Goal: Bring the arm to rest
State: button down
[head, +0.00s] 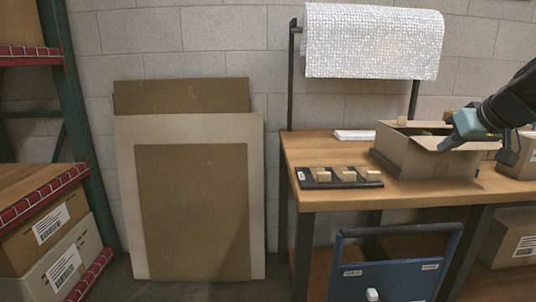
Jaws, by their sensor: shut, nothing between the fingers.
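My gripper (445,143) reaches in from the right in the head view, at the end of my dark arm. It is shut and empty, over the open cardboard box (408,156) on the wooden workbench. Its tips are at the box's right part; I cannot tell whether they touch a flap. A dark tray (312,184) with several small light wooden blocks (345,174) lies on the bench, left of the box. Small tan pieces (401,120) show at the box's back rim. The inside of the box is mostly hidden.
A white stack (354,135) lies at the bench's back. A silvery roll (373,41) hangs on a frame above. Another box (530,158) stands right of my gripper. A blue bin (395,270) is below. Flat boards (190,210) lean on the wall. A shelf with boxes stands left.

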jog(key=s+a+f+n+g+y, duration=0.1)
jog(key=s+a+f+g, duration=0.2)
jog(key=a, duration=0.4)
jog(key=s+a+f+n+g, duration=0.1)
jog(key=s+a+f, duration=0.2)
jog(key=s+a, duration=0.35)
jog(key=s+a+f+n+g+y, duration=0.1)
jog(key=s+a+f+n, duration=0.2)
jog(key=a, duration=0.5)
jog(key=s+a+f+n+g+h, duration=0.15)
jog(key=s+f, duration=0.25)
jog(key=s, duration=0.6)
jog(key=s+a+f+g+h, duration=0.1)
jog(key=s+a+f+g, duration=0.25)
jog(key=s, duration=0.65)
notch_tip(320, 180, up, 18)
jog(key=p, duration=1.7)
jog(key=shift+d+t+p, duration=0.4)
jog(key=shift+d, duration=0.05)
jog(key=shift+f, duration=0.15)
